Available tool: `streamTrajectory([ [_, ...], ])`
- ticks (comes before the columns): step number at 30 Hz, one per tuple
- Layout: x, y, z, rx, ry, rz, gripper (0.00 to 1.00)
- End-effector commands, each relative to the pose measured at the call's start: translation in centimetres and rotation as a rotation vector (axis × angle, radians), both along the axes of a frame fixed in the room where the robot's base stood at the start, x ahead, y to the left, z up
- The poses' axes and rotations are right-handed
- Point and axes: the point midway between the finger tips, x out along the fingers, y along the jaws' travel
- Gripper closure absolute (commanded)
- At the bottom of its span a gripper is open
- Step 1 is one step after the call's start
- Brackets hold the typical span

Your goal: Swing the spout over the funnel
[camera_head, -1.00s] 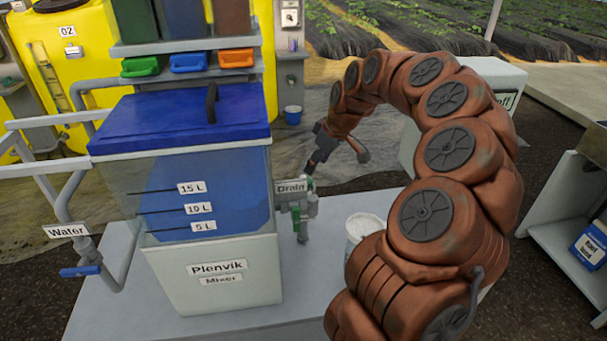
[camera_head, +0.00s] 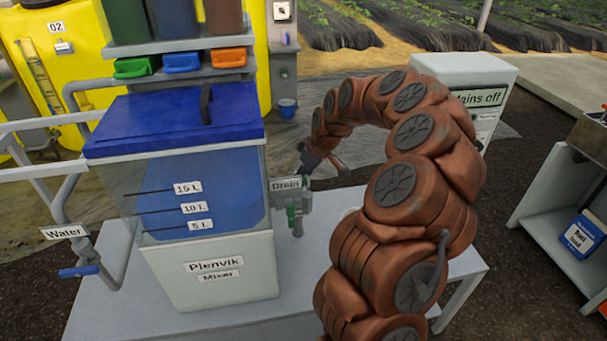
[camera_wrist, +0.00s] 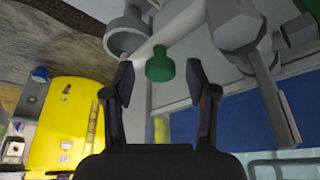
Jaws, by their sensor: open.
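Grey drain pipework (camera_head: 306,203) with green parts sticks out of the mixer's right side, by the "Drain" label (camera_head: 285,184). In the wrist view, which looks upside down, a pale pipe (camera_wrist: 170,32), apparently the spout, carries a green knob (camera_wrist: 160,68) and ends at a grey round, cup-like piece (camera_wrist: 127,36). I cannot tell whether that piece is the spout's outlet or the funnel. My gripper (camera_wrist: 160,76) is open and empty, its fingers on either side of the green knob in the picture. The depth gap is unclear. In the head view it is beside the drain, partly hidden.
The mixer (camera_head: 212,268) with its blue lid (camera_head: 175,125) stands on a grey table (camera_head: 115,325). A "Mains off" cabinet (camera_head: 480,75) stands behind at right.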

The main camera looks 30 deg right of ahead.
Motion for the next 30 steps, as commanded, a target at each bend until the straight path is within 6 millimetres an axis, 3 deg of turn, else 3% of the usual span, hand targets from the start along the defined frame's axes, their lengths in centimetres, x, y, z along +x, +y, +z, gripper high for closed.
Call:
streamTrajectory([
  [2,0.00,-0.01,0.00,0.000,0.000,0.000,0.45],
  [18,0.00,-0.01,0.00,0.000,0.000,0.000,1.00],
  [30,0.06,0.13,-0.01,-0.001,0.000,0.000,1.00],
])
